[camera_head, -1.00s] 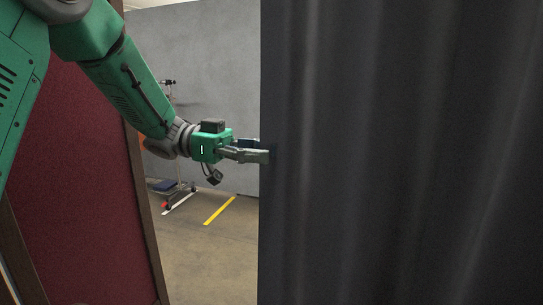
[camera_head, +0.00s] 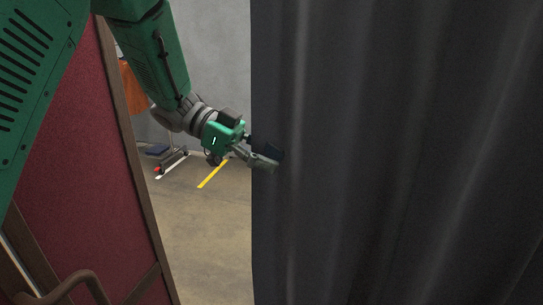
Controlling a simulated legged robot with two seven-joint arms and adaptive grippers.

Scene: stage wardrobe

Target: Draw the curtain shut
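The dark grey curtain (camera_head: 400,150) hangs in vertical folds and fills the right half of the head view. Its left edge runs straight down near the middle of the picture. My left gripper (camera_head: 270,158) comes in from the upper left on a green arm. Its fingers overlap the curtain near that left edge, at about mid height. One pale finger and one dark finger show. I cannot tell whether they pinch the cloth or only lie in front of it. My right gripper is not in view.
A dark red panel (camera_head: 80,170) with a brown frame stands on the left. A curved brown handle (camera_head: 75,283) shows at lower left. Between panel and curtain is a gap with bare floor (camera_head: 205,245), a yellow floor stripe (camera_head: 214,175) and a wheeled stand (camera_head: 172,158) farther back.

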